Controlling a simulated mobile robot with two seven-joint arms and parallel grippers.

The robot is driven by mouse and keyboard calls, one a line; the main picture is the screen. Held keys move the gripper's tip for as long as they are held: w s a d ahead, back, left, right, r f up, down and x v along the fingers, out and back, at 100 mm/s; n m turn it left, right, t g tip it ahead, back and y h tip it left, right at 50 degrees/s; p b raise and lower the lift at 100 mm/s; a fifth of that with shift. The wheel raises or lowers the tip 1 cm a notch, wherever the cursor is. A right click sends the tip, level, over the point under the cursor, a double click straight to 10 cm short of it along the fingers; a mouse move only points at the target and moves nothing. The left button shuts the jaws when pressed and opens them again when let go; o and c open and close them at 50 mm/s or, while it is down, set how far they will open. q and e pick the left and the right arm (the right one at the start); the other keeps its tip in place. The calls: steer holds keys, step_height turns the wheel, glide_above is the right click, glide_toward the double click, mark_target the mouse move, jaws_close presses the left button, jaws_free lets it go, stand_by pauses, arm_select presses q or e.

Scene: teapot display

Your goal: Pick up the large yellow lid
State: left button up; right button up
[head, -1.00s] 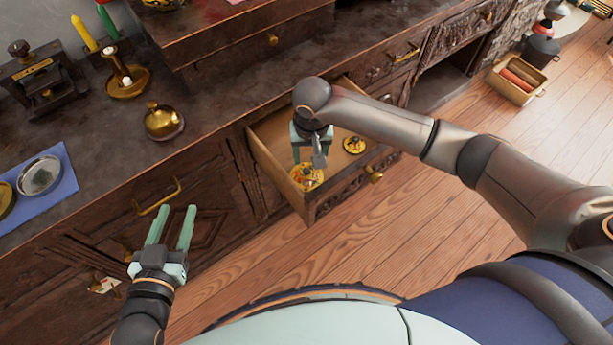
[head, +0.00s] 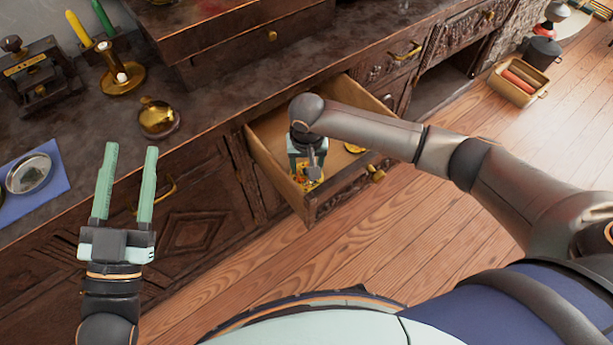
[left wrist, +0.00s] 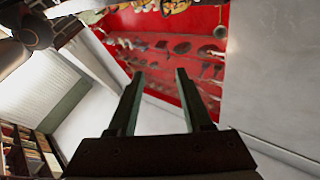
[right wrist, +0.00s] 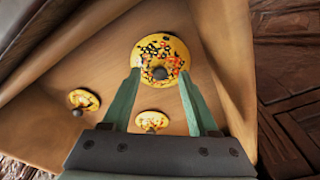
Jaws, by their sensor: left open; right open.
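The large yellow lid (right wrist: 160,50), with dark and orange patterns and a dark knob, lies in the open drawer (head: 262,160). In the head view the lid (head: 315,184) is partly hidden by my right gripper (head: 306,168). In the right wrist view my open right gripper (right wrist: 157,75) has its fingertips on either side of the knob, over the lid; contact cannot be told. My left gripper (head: 131,150) is open and empty, raised in front of the cabinet, away from the drawer.
Two smaller yellow lids (right wrist: 83,99) (right wrist: 152,120) lie in the same drawer. The drawer walls stand close around my right gripper. A brass pot (head: 158,118) and candle holder (head: 122,80) stand on the countertop. The wooden floor (head: 400,235) before the drawer is clear.

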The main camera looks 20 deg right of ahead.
steer(key=shift+f, duration=0.4)
arm_select(q)
steer(key=shift+s+r+m+t+h, duration=0.15)
steer(key=shift+s+r+t+h, duration=0.05)
steer(key=shift+r, duration=0.25)
steer(key=shift+s+r+m+t+h, duration=0.15)
steer(key=shift+r+t+h, duration=0.05)
steer(key=shift+r, duration=0.25)
arm_select(e)
jaws_close()
